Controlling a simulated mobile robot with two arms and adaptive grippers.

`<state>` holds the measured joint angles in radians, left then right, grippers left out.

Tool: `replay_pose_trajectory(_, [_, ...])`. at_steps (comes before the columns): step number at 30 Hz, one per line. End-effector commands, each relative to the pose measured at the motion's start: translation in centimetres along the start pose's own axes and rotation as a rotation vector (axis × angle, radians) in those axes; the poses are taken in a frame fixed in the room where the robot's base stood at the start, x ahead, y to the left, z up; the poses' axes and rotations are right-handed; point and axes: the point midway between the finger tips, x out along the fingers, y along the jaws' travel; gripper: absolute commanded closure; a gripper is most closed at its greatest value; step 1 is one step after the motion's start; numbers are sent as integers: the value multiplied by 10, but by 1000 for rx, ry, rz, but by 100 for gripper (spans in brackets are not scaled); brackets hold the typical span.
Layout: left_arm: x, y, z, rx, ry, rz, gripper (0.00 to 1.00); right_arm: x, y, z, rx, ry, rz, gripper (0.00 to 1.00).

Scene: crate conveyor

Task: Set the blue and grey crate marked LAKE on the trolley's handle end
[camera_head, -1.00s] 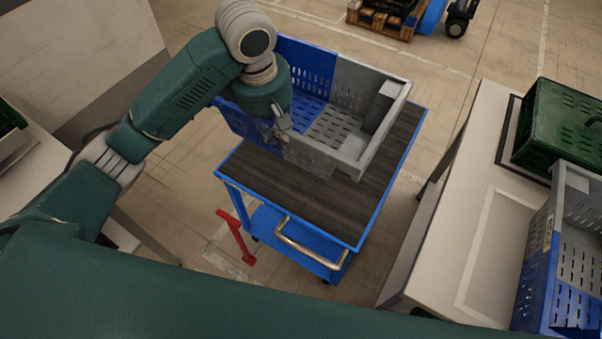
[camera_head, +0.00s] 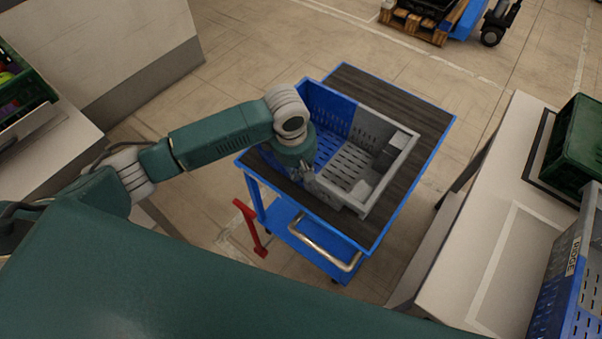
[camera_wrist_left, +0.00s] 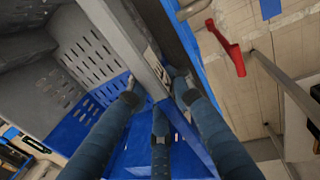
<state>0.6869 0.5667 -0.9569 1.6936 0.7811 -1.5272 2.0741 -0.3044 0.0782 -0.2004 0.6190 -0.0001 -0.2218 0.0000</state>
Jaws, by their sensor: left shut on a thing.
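The blue and grey crate (camera_head: 346,168) is over the trolley deck (camera_head: 405,103), toward the end with the metal handle (camera_head: 326,249). It looks level; I cannot tell whether its base touches the deck. Its left part is blue and its right part grey. My left gripper (camera_head: 307,178) is shut on its near wall. In the left wrist view, the fingers (camera_wrist_left: 158,94) straddle the rim of the crate (camera_wrist_left: 110,32). A pale label there is unreadable, so LAKE cannot be confirmed. My right gripper is not in view.
Bare deck shows beyond the crate, with a narrow strip at the handle end. A red part (camera_head: 249,226) sticks out at the trolley's left. A table (camera_head: 500,210) at right holds a green crate (camera_head: 578,145) and a blue and grey crate marked RIDGE (camera_head: 557,293).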

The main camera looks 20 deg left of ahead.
Motion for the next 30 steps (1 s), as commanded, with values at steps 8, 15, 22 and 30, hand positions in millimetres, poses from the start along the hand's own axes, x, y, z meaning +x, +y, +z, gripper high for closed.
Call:
replay_pose_trajectory(8, [18, -1, 1, 1, -1, 7, 100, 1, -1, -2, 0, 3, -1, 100])
replay_pose_trajectory(15, [20, -4, 0, 1, 0, 0, 60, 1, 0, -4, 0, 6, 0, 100])
replay_pose_trajectory(22, [20, -3, 0, 1, 0, 1, 60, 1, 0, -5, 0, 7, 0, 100])
replay_pose_trajectory(30, [-4, -2, 0, 0, -1, 4, 60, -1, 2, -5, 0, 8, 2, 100])
